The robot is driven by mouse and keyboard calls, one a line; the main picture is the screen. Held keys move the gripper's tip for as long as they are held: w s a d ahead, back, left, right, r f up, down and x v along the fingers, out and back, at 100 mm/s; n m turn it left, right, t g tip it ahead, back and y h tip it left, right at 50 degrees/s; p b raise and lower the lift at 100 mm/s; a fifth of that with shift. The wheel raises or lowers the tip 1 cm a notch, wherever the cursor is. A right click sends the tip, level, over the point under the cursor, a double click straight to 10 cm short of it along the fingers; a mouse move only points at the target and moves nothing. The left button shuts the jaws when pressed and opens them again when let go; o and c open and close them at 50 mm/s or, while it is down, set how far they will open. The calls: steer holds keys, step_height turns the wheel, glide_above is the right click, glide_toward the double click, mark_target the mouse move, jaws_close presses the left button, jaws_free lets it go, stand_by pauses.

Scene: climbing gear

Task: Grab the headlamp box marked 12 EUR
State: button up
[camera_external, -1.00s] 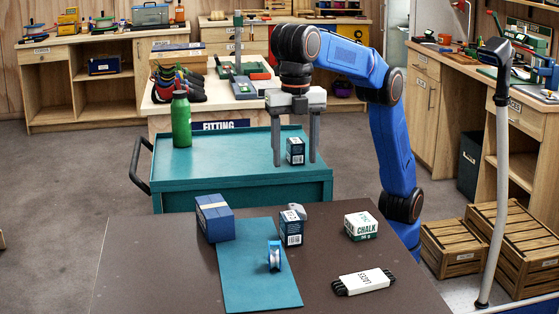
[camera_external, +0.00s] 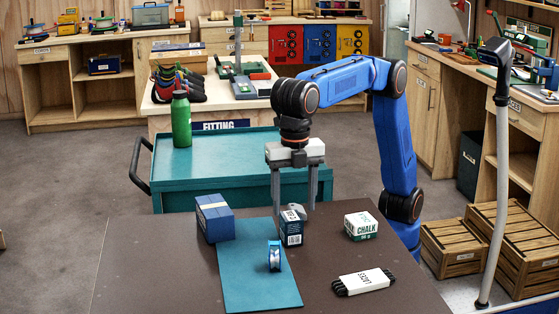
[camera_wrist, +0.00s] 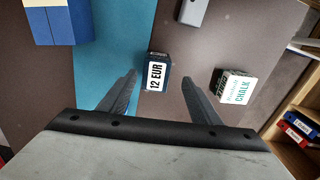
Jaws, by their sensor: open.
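The headlamp box marked 12 EUR (camera_wrist: 156,74) is small and dark, with its white price label facing up in the wrist view. In the external view the dark box (camera_external: 291,230) stands on the brown table at the right edge of the teal mat. My gripper (camera_external: 293,211) is open and points down over it, with its fingertips around the level of the box's top. In the wrist view my gripper (camera_wrist: 160,88) has its two fingers apart, and the box appears between and beyond the tips, untouched as far as I can tell.
A blue box (camera_external: 215,218) stands to the left and a chalk box (camera_external: 361,226) to the right. A grey object (camera_wrist: 193,12) lies close behind the headlamp box. A white-banded bundle (camera_external: 363,282) lies front right.

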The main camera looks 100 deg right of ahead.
mark_target(291, 216)
steer(key=f, duration=0.3)
steer(key=shift+w+a+f, duration=0.1)
steer(key=shift+w+f, duration=0.2)
steer(key=shift+w, duration=0.05)
steer(key=shift+f, duration=0.7)
steer(key=c, duration=1.2)
